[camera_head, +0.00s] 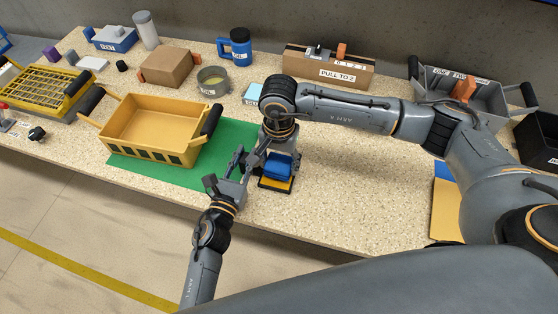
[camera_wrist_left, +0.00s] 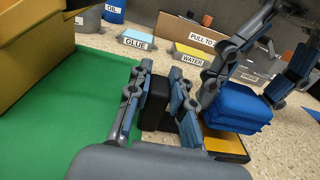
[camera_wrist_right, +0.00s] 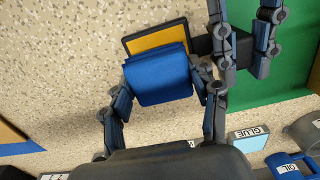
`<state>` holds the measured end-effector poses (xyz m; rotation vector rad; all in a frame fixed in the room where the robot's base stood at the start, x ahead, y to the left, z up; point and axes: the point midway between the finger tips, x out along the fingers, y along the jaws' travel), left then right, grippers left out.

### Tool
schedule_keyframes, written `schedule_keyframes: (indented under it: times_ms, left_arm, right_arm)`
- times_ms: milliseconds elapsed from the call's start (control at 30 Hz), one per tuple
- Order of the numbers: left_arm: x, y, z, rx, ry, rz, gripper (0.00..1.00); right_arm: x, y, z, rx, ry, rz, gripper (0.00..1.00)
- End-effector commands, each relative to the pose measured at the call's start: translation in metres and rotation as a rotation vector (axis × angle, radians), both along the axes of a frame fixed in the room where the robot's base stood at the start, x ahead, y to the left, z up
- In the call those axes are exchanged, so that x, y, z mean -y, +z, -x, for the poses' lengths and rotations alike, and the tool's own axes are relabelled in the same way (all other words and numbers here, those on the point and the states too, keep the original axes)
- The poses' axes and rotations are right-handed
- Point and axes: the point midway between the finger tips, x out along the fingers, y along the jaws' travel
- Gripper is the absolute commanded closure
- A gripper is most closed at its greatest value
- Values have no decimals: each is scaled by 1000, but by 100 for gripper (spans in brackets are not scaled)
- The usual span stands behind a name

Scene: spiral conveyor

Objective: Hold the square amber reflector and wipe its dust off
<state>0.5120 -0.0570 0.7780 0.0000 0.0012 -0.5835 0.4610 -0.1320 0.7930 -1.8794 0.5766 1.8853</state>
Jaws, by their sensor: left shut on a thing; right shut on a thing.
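The square amber reflector (camera_head: 272,184) has a black rim and a black grip block (camera_wrist_left: 154,116) at one side. My left gripper (camera_head: 243,163) is shut on that block, left of the plate. The reflector is held above the table, amber face up, and its face also shows in the right wrist view (camera_wrist_right: 157,39). My right gripper (camera_head: 281,150) is shut on a folded blue cloth or sponge (camera_wrist_right: 160,80). It lies over the plate, seemingly touching, and hides much of the amber. It also shows in the left wrist view (camera_wrist_left: 237,108). No dust is discernible on the visible strip.
A yellow basket (camera_head: 150,122) stands on a green mat (camera_head: 180,176) at left. Behind are a grey bowl (camera_head: 212,82), a GLUE box (camera_head: 252,93) and a PULL TO 2 box (camera_head: 328,70). A grey bin (camera_head: 440,88) is at right. Speckled table is clear at centre right.

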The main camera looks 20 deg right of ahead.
Motion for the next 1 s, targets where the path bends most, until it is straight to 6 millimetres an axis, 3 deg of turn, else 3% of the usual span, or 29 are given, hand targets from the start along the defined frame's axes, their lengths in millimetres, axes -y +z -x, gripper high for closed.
schedule_keyframes:
  times_ms: [667,700,833,1000]
  left_arm:
    - [0,-3,0,-2,0,-1,100]
    - [0,-3,0,-1,0,-2,100]
    - [0,-4,1,-3,0,-3,100]
    - [0,-4,1,-4,0,-4,100]
  right_arm:
    - [0,0,0,0,0,0,72]
    - [0,0,0,0,0,0,48]
    - [0,0,0,0,0,0,72]
    - [0,0,0,0,0,0,72]
